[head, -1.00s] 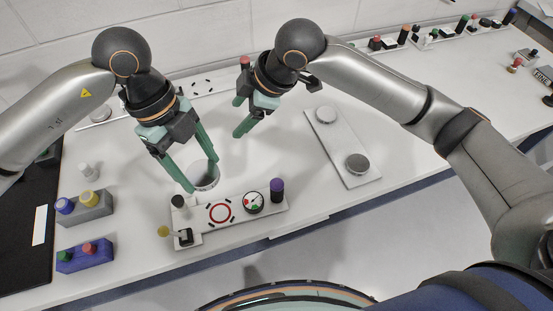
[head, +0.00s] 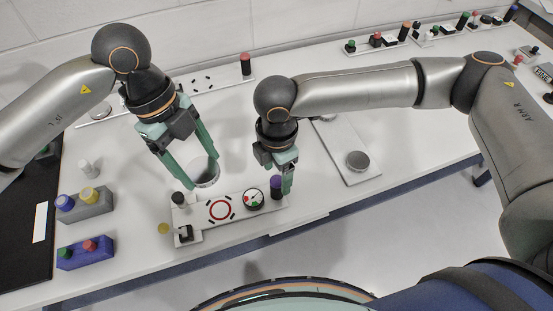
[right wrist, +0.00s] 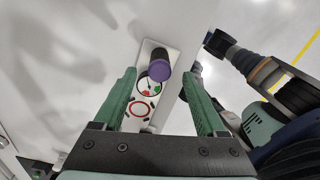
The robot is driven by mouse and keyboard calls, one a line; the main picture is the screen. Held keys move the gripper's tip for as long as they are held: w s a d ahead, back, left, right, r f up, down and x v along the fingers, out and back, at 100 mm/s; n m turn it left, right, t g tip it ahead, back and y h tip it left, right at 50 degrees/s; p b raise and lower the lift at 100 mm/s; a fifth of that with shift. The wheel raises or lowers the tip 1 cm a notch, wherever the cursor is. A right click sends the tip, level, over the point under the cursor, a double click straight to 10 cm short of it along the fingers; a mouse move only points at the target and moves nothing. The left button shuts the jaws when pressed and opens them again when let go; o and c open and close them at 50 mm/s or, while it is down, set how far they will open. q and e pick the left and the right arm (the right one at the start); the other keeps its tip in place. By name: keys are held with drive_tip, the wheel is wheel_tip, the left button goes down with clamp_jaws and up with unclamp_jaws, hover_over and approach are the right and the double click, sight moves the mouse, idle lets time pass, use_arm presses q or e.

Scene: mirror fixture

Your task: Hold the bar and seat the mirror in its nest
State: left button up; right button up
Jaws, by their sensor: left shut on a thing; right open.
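My left gripper (head: 203,174) is shut on the round mirror (head: 207,175), a silvery disc held tilted just behind the white fixture plate (head: 236,222). A red ring with black marks (head: 220,210), which looks like the nest, lies bare on that plate. A dark post with a purple top (head: 277,187), perhaps the bar, stands at the plate's right end. My right gripper (head: 280,180) is open over this post, and its fingers partly hide it. In the right wrist view the purple top (right wrist: 160,60) shows between the open fingers (right wrist: 160,77); I cannot tell if they touch it.
A gauge (head: 253,199) sits between ring and post. Grey (head: 92,209) and blue (head: 85,255) blocks stand left.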

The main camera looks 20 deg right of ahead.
sight(277, 188)
wheel_tip(277, 188, down, 7)
drive_tip(key=shift+r, duration=0.1)
drive_tip(key=shift+c, duration=0.4)
clamp_jaws()
idle(0.4)
idle(1.6)
